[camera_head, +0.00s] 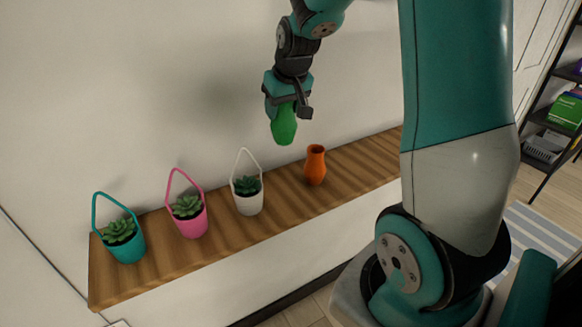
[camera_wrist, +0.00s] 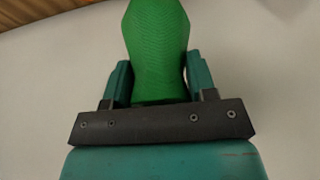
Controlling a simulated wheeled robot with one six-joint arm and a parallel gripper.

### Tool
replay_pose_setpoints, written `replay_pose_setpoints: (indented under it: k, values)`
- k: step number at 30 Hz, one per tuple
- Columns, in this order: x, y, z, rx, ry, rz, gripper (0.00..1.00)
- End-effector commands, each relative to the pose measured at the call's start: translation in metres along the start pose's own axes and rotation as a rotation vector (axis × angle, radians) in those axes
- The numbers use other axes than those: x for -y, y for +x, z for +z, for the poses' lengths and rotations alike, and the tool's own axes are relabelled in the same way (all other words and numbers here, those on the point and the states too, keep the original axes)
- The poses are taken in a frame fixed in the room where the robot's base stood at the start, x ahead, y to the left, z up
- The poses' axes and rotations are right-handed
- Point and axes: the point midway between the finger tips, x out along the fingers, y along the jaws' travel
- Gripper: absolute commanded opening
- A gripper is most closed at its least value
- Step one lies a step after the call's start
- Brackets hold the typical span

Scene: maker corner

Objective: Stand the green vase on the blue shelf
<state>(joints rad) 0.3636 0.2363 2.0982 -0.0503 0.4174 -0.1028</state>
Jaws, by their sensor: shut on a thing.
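The green vase (camera_head: 284,127) is in my gripper (camera_head: 287,103), held in the air in front of the wall above the wooden shelf. In the wrist view the green vase (camera_wrist: 157,45) stands between the two fingers of my gripper (camera_wrist: 158,80), which are shut on it. Its far end reaches out of the top of that view. No blue shelf shows in either view; the shelf below is brown wood.
The wooden shelf (camera_head: 145,287) holds a teal basket (camera_head: 127,249), a pink basket (camera_head: 194,226) and a white basket (camera_head: 249,205), each with a plant, and an orange vase (camera_head: 315,166). A dark rack (camera_head: 545,123) stands at the far right.

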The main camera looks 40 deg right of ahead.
Motion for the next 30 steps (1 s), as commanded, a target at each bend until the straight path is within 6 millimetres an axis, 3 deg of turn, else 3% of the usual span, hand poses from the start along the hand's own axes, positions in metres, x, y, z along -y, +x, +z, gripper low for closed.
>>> replay_pose_setpoints:
  k: [6, 12, 25, 30]
  values:
    - [0.001, 0.057, 0.025, 0.011, 0.000, -0.002, 0.28]
    - [0.000, 0.101, 0.043, 0.007, 0.001, -0.001, 0.28]
    - [0.000, 0.147, 0.061, 0.004, 0.001, 0.000, 0.28]
    - [0.000, 0.153, 0.063, -0.001, 0.001, 0.000, 0.28]
